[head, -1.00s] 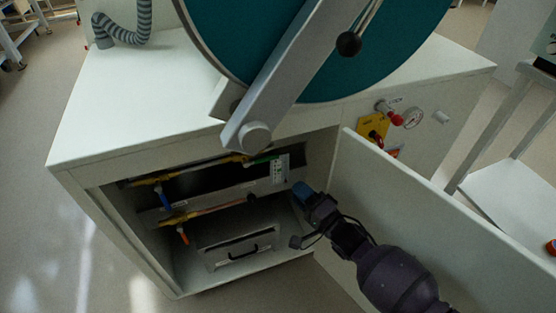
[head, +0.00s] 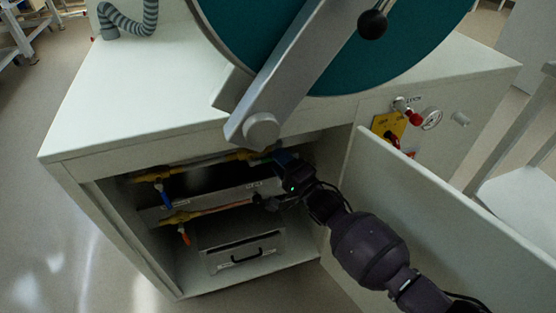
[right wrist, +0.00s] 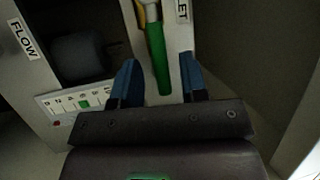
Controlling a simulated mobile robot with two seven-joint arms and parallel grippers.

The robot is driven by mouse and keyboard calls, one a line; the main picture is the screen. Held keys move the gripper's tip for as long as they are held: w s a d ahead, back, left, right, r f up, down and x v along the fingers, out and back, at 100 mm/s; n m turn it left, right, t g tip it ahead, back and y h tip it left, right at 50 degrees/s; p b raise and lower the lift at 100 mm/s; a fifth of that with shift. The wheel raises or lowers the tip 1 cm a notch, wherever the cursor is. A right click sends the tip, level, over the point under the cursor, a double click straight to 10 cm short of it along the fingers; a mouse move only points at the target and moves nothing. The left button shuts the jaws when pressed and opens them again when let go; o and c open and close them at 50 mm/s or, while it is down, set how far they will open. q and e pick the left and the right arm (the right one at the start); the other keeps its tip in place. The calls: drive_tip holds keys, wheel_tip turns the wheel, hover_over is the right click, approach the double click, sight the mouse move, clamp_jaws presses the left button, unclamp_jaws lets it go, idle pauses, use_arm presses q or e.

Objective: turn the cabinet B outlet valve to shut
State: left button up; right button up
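In the right wrist view, a green lever handle (right wrist: 157,58) hangs down from a metal fitting at the top. A partly cut-off label ending in "LET" (right wrist: 183,9) is just right of it. My right gripper (right wrist: 160,78) is open, with a blue finger on each side of the green handle; I cannot tell whether either touches it. In the head view, my right gripper (head: 282,163) is inside the open cabinet at its upper right and hides most of the green handle. My left gripper is not in view.
The open cabinet door (head: 425,220) stands right of my right arm. Brass pipes carry a blue handle (head: 165,198) and an orange handle (head: 184,237). A grey lid arm (head: 300,75) hangs above the opening. A drawer (head: 222,264) sits below. A "FLOW" label (right wrist: 22,38) is at left.

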drive_tip(key=shift+w+a+r, duration=0.15)
drive_tip(key=shift+w+a, duration=0.15)
drive_tip(key=shift+w, duration=0.05)
clamp_jaws()
drive_tip(key=shift+s, duration=0.1)
